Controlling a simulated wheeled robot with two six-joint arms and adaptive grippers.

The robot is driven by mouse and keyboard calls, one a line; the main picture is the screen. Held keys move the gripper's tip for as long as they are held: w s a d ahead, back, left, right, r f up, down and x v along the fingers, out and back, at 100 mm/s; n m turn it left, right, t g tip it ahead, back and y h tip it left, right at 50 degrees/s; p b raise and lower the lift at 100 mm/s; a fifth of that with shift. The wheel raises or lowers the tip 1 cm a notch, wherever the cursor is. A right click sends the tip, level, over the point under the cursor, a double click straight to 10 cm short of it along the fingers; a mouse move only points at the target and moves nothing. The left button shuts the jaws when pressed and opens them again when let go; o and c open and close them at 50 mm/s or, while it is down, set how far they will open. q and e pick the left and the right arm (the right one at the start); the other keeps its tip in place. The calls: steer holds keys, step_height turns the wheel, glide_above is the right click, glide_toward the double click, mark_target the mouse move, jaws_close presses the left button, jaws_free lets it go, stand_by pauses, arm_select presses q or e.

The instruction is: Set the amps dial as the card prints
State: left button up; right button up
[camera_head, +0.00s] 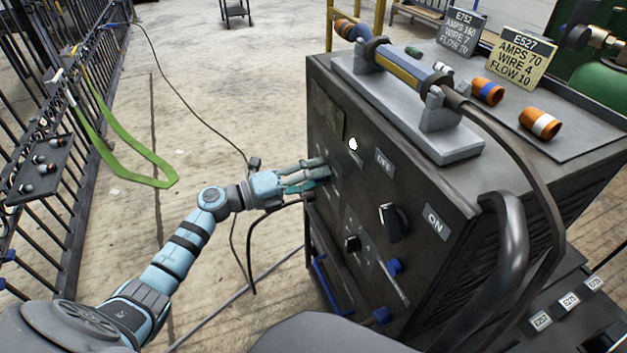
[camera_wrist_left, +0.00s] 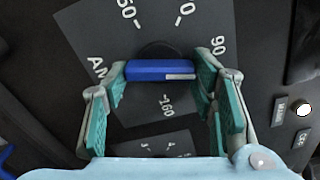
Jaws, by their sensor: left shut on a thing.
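The amps dial has a blue bar knob (camera_wrist_left: 160,70) on a grey printed plate (camera_wrist_left: 90,40). My left gripper (camera_wrist_left: 162,72) has its fingers closed on the knob's two ends. A white mark shows at the knob's right end, below the printed 90; a 160 is printed below the knob, and other numbers are partly cut off or hidden. In the head view my left gripper (camera_head: 322,174) reaches the machine's dark front panel (camera_head: 362,195) and hides the dial. A yellow card (camera_head: 521,63) prints E527, AMPS 70, WIRE 4, FLOW 10. My right gripper is not in view.
The panel also bears a black switch (camera_head: 393,222) between OFF and ON labels, and a small black knob (camera_head: 352,243). Tags (camera_head: 568,301) sit at lower right. A torch (camera_head: 392,68) lies on top of the machine. A black fence (camera_head: 70,150) stands left; open floor lies between.

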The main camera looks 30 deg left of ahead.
arm_select(q)
steer(key=shift+a+f+m+b, duration=0.1)
steer(key=shift+m+b, duration=0.85)
steer(key=shift+m, duration=0.6)
steer(key=shift+f+m+b, duration=0.1)
steer(key=shift+m+b, duration=0.8)
steer(key=shift+m, duration=0.65)
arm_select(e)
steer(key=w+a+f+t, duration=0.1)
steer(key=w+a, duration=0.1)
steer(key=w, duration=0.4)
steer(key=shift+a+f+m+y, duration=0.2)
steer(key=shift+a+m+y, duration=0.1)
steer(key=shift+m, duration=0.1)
arm_select(q)
steer(key=shift+r, duration=0.1)
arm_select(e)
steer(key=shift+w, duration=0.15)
arm_select(q)
steer(key=o, duration=1.1)
steer(key=shift+o, duration=0.2)
steer(key=v, duration=1.2)
